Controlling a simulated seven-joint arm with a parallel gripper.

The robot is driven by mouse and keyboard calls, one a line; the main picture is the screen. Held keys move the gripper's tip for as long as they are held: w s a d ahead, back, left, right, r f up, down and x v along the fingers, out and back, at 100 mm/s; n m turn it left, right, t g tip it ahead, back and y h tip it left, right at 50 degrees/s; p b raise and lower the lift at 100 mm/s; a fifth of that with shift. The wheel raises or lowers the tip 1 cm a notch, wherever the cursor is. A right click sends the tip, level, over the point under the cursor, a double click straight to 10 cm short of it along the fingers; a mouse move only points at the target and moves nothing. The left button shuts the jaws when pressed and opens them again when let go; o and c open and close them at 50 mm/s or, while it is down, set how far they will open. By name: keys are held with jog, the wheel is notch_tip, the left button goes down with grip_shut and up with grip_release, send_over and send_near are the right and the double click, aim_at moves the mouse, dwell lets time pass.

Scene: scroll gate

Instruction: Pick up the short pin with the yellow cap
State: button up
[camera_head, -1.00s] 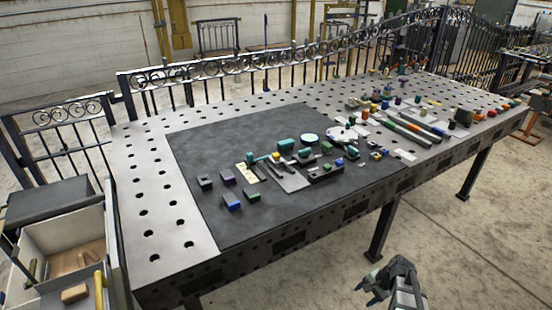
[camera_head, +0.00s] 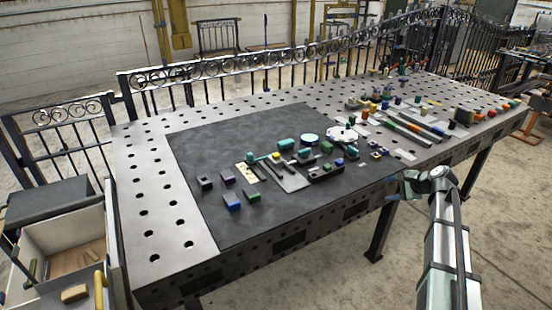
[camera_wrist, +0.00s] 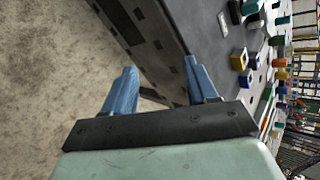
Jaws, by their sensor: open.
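A small yellow-topped piece (camera_head: 276,156) stands among small parts on the dark mat (camera_head: 200,150). It may be the short pin with the yellow cap, but it is too small to tell. My gripper (camera_head: 396,186) is at the table's front edge, to the right of that piece and well apart from it. In the wrist view my gripper (camera_wrist: 160,70) has its two blue fingers apart with nothing between them. I cannot make out the yellow-capped pin in the wrist view.
A yellow block with a dark hole (camera_wrist: 238,62) is near the table edge in the wrist view. Several coloured blocks, a white disc (camera_head: 310,138) and a dark holder (camera_head: 325,172) crowd the mat. An open drawer (camera_head: 62,250) stands left.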

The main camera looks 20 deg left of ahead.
jog(key=w+a+r, duration=0.2)
jog(key=w+a+r+y, duration=0.1)
jog(key=w+a+r, duration=0.1)
jog(key=a, duration=0.1)
jog(key=w+a+r+y, duration=0.1)
jog(key=w+a+r, duration=0.1)
jog(key=a, duration=0.1)
jog(key=shift+w+r+g, duration=0.2)
jog(key=shift+r+g, duration=0.1)
jog(key=w+a+r+g+y, duration=0.1)
jog(key=w+a+r, duration=0.1)
jog(key=a, duration=0.3)
jog(key=w+a+r+g+y, duration=0.1)
jog(key=w+a+r, duration=0.1)
jog(key=a, duration=0.3)
notch_tip(320, 180, up, 8)
jog(key=n+g+h, duration=0.4)
jog(key=h, duration=0.7)
send_over(276, 154)
jog(key=f, duration=0.8)
jog(key=shift+s, duration=0.25)
jog(key=shift+w+f, duration=0.15)
jog(key=shift+f, duration=2.7)
jog(key=shift+c, duration=0.4)
